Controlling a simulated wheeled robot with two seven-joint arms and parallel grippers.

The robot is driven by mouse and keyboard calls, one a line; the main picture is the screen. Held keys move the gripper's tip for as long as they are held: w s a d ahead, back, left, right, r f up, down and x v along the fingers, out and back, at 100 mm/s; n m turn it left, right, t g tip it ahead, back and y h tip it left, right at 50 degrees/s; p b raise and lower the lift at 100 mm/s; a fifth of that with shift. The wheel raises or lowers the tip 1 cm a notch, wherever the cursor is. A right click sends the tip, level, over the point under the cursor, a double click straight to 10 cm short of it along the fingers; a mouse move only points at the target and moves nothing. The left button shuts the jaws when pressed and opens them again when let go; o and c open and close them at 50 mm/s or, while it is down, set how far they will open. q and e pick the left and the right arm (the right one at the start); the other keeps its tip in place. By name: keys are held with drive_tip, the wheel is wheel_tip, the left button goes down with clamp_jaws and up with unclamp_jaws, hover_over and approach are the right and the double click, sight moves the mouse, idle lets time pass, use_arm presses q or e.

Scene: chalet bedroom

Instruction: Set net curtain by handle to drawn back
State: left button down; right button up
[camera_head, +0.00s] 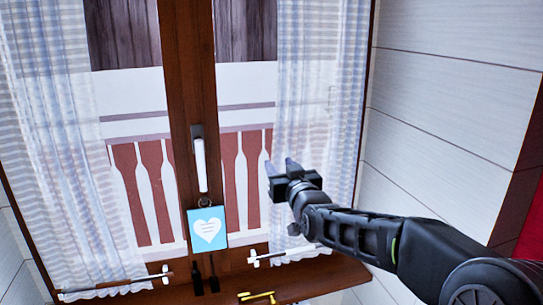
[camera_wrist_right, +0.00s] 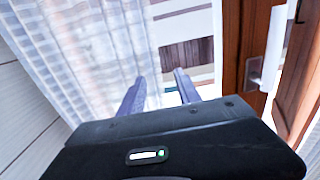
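The right net curtain (camera_head: 312,75), sheer white with blue bands, hangs over the right part of the window; the left net curtain (camera_head: 50,130) hangs on the other side. A sheer curtain also fills the left of the right wrist view (camera_wrist_right: 85,50). My right gripper (camera_head: 281,167) is in front of the right curtain's inner edge. Its two fingers stand apart with nothing seen between them, also in the wrist view (camera_wrist_right: 160,90). A white upright handle (camera_head: 200,164) is on the central window frame, left of the gripper. I cannot make out a separate curtain handle. My left gripper is out of view.
A blue tag with a white heart (camera_head: 208,229) hangs below the window handle. White rods (camera_head: 290,254) lie near the curtains' lower ends. A yellow object (camera_head: 258,297) and dark items (camera_head: 198,278) are at the sill. A pale panelled wall (camera_head: 445,110) is to the right.

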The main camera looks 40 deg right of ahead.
sight(272, 156)
drive_tip(key=p+x, duration=0.2)
drive_tip(key=x, duration=0.4)
drive_tip(key=shift+w+d+p, duration=0.15)
drive_tip(key=shift+w+p, duration=0.2)
drive_tip(key=shift+w+d, duration=0.1)
drive_tip(key=shift+w, duration=0.25)
drive_tip(key=shift+c, duration=0.2)
clamp_jaws()
idle(0.6)
